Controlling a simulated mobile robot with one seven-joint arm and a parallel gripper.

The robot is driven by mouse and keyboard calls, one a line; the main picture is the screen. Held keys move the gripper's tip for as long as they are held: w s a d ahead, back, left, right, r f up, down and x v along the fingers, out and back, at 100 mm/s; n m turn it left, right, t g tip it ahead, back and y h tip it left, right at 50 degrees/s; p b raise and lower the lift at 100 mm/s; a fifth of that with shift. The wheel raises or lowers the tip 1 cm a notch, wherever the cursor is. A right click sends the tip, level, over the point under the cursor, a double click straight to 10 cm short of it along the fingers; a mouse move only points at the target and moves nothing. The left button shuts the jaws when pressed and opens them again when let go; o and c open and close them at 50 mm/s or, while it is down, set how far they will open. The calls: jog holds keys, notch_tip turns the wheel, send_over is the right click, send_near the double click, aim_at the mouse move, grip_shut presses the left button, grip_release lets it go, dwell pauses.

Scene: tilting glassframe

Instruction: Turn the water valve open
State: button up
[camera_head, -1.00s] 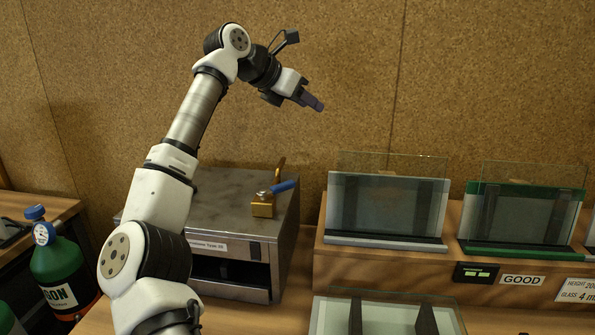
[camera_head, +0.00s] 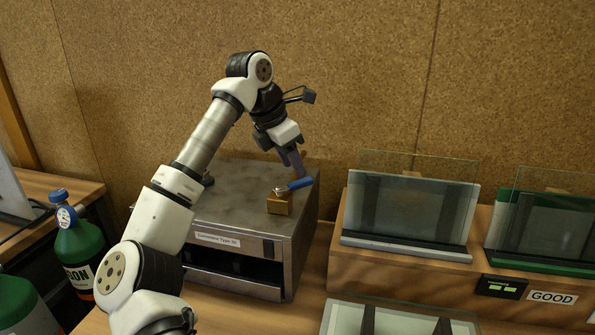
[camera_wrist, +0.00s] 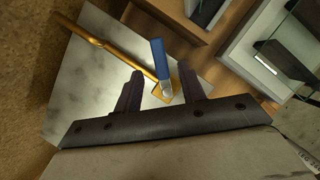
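The water valve is a brass body (camera_head: 279,203) with a blue lever handle (camera_head: 299,184), on top of a grey metal box (camera_head: 225,208). In the head view the lever points right and slightly up. My gripper (camera_head: 296,168) is above and behind the valve, fingers pointing down. In the wrist view the blue lever (camera_wrist: 159,60) shows between the two dark fingers of my gripper (camera_wrist: 160,88), nearer the middle of the gap. The fingers are apart and I see no contact with the lever. A brass pipe (camera_wrist: 103,42) runs from the valve.
Glass panels in stands (camera_head: 411,210) are on a wooden shelf to the right, with a GOOD sign (camera_head: 552,297). A cork wall (camera_head: 350,80) is close behind the box.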

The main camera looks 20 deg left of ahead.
aim_at(300, 180)
jog(key=shift+p+x, duration=0.35)
jog(key=shift+x, duration=1.8)
jog(key=shift+c, duration=0.3)
grip_shut()
